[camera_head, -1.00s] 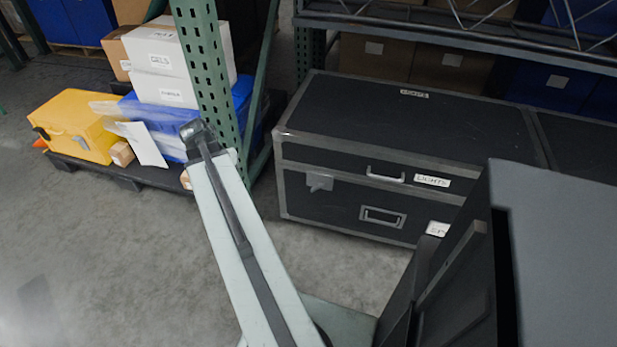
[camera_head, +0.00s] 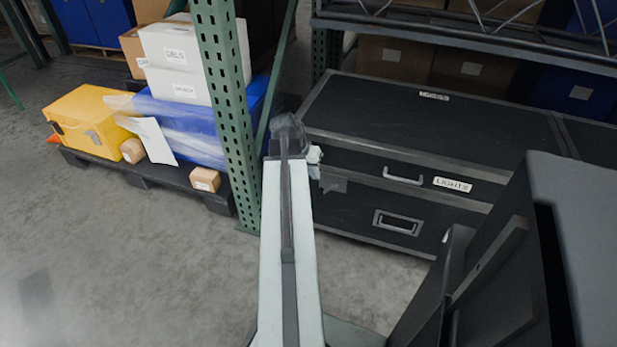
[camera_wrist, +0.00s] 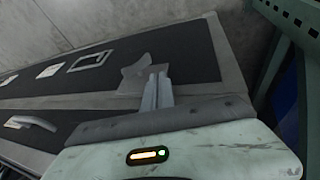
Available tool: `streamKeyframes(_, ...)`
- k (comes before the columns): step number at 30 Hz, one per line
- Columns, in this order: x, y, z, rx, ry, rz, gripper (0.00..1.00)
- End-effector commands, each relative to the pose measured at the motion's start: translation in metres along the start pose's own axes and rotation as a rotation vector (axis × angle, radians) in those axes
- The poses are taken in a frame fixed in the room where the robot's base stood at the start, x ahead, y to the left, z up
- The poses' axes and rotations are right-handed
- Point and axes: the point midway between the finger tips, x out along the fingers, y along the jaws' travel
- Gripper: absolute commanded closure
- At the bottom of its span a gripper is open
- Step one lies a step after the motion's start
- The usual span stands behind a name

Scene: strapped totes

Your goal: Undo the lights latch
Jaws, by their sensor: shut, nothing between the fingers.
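The black lights case (camera_head: 420,125) with grey metal edges carries a LIGHTS label (camera_head: 452,184) on its front. Its latch is a grey plate (camera_head: 333,183) near the left end of the front, partly covered by my arm's end. In the wrist view the latch (camera_wrist: 133,77) shows as a grey plate with a notched outline at the case's seam. My gripper (camera_wrist: 158,76) is shut and empty, its tips close beside the latch and overlapping it in the picture. I cannot tell whether they touch.
A green perforated rack post (camera_head: 224,100) stands just left of my arm. A pallet (camera_head: 140,170) with a yellow case (camera_head: 90,122) and boxes lies further left. A handle (camera_head: 403,176) sticks out from the case front. The floor in front is clear.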

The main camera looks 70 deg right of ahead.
Motion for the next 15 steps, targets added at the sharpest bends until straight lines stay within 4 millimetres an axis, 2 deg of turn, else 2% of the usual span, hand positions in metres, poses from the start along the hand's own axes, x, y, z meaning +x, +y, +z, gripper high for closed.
streamKeyframes(1, 0.02, -0.003, 0.003, 0.001, 0.0, 0.0, 1.0)
streamKeyframes(6, 0.036, 0.013, 0.009, 0.001, -0.001, 0.0, 1.0)
streamKeyframes(15, 0.042, 0.019, 0.009, -0.001, 0.0, -0.001, 1.0)
